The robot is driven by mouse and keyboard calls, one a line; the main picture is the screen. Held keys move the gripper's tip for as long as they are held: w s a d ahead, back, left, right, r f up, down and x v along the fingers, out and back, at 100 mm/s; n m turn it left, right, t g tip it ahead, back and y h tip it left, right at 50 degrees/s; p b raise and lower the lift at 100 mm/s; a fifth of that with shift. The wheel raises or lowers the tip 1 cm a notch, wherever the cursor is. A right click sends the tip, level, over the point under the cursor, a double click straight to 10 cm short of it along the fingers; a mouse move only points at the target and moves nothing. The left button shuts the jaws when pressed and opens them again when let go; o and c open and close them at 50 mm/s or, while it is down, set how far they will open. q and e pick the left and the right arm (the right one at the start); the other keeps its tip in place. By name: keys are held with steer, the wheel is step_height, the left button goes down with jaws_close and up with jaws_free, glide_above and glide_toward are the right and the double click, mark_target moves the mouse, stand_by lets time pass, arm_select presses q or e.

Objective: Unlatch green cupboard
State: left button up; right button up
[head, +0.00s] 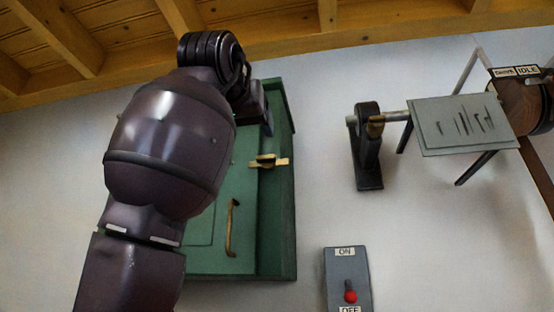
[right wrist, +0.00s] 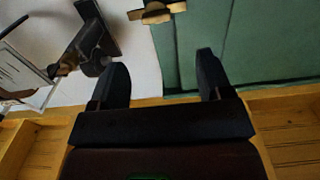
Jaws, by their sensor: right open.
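The green cupboard (head: 277,220) hangs on the wall, its left part hidden behind my right arm. A brass latch (head: 265,162) sits on the right side of its front, with a curved brass handle (head: 232,228) below. My right gripper (head: 266,124) is just above the latch in the head view, partly hidden by my own wrist. In the right wrist view the gripper (right wrist: 160,80) is open and empty. The latch (right wrist: 157,11) shows at the top edge there, beyond the fingertips and apart from them. My left gripper is not in view.
A grey switch box (head: 347,280) with a red knob, marked ON and OFF, is on the wall at lower right. A press-like device with a grey plate (head: 462,124) stands at upper right. Wooden beams (head: 180,18) run overhead.

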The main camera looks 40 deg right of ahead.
mark_target(268, 162)
arm_select(q)
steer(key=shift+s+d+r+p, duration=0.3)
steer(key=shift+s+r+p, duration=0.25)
steer(key=shift+p, duration=0.85)
arm_select(e)
steer(key=shift+x, duration=5.75)
steer(key=shift+s+d, duration=0.1)
steer(key=shift+s, duration=0.1)
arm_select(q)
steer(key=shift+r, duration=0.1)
arm_select(e)
steer(key=c, duration=0.9)
